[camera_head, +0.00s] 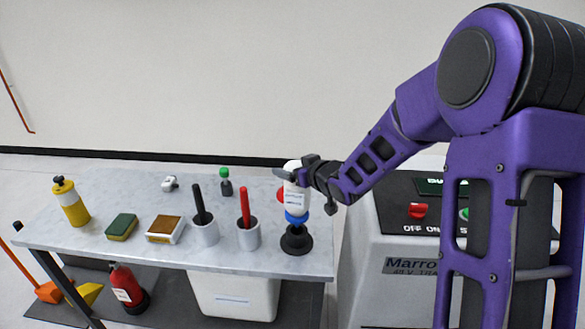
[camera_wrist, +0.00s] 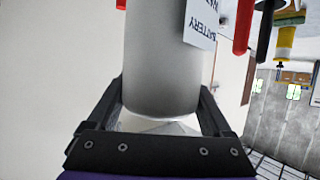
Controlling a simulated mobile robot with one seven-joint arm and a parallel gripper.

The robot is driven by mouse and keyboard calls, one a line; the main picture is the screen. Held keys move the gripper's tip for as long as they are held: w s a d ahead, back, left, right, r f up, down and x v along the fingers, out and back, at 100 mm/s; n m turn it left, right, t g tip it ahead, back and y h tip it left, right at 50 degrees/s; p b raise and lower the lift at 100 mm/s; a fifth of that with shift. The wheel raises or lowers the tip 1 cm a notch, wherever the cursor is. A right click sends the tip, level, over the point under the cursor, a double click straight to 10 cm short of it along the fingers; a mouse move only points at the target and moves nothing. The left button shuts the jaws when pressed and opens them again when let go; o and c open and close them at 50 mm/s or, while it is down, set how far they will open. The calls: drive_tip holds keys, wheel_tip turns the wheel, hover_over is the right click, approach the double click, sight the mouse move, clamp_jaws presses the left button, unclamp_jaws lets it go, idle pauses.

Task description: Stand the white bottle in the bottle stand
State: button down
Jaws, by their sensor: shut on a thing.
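The white bottle (camera_head: 293,198) is upright in line over the black bottle stand (camera_head: 296,241) at the table's right front, with a blue part (camera_head: 296,216) at its lower end. The blue part is at or just above the stand; I cannot tell whether they touch. My gripper (camera_head: 302,174) comes from the right and is shut on the bottle's upper part. In the wrist view, the pale bottle body (camera_wrist: 163,60) fills the space between both fingers, with a "BATTERY" label (camera_wrist: 203,20) on its side. The stand is not clearly seen there.
Left of the stand are grey cups holding a red-handled tool (camera_head: 245,207) and a black-handled one (camera_head: 199,203). A small green-capped bottle (camera_head: 226,183) stands behind. A grey machine (camera_head: 405,250) stands right of the table.

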idle(0.3)
drive_tip(key=shift+f+b, duration=2.3)
drive_tip(key=shift+f, duration=0.3)
drive_tip(key=shift+c, duration=0.2)
unclamp_jaws()
drive_tip(key=shift+o, duration=0.2)
drive_tip(key=shift+f, duration=0.1)
drive_tip(key=p+v, duration=0.3)
drive_tip(key=v, duration=1.4)
drive_tip(key=shift+s+p, duration=0.2)
drive_tip(key=shift+p, duration=0.15)
drive_tip(key=shift+d, duration=0.15)
